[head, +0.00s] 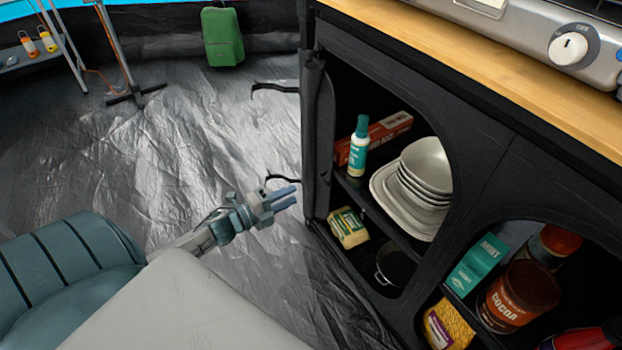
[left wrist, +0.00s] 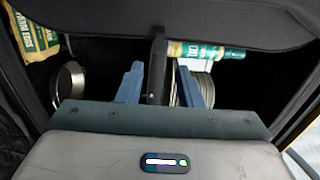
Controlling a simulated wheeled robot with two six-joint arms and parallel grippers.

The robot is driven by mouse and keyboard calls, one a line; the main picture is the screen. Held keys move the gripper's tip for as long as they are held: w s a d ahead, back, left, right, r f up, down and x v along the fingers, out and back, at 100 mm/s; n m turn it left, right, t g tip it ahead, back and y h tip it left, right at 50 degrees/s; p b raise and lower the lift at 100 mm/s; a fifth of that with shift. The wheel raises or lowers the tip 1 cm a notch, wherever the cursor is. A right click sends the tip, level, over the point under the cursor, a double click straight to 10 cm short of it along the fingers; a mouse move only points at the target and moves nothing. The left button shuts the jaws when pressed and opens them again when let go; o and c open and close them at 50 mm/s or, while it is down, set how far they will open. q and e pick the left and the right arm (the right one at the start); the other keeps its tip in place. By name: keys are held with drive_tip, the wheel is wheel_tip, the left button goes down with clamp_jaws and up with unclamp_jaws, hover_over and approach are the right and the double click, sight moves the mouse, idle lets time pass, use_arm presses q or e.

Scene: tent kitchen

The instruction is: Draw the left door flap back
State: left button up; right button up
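The left door flap (head: 318,140) looks like a narrow, dark, gathered strip along the left edge of the left cabinet opening. The opening is uncovered and its shelves show. My left gripper (head: 284,198) is just left of the cabinet, near the lower part of the strip, its blue fingers pointing right. In the left wrist view the left gripper's fingers (left wrist: 160,86) are spread apart with nothing held between them. A dark fabric band (left wrist: 190,22) crosses the top of that view; I cannot tell whether it is the flap or the frame. My right gripper is not in view.
The cabinet's left bay holds a green-capped bottle (head: 358,146), bowls and plates (head: 425,168), a yellow packet (head: 349,228) and a pot (head: 394,264). Two dark hooked straps (head: 276,87) stick out left of the cabinet.

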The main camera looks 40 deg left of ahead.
sight(322, 180)
use_arm(q)
drive_tip(key=x, duration=0.9)
drive_tip(key=shift+w, duration=0.2)
clamp_jaws()
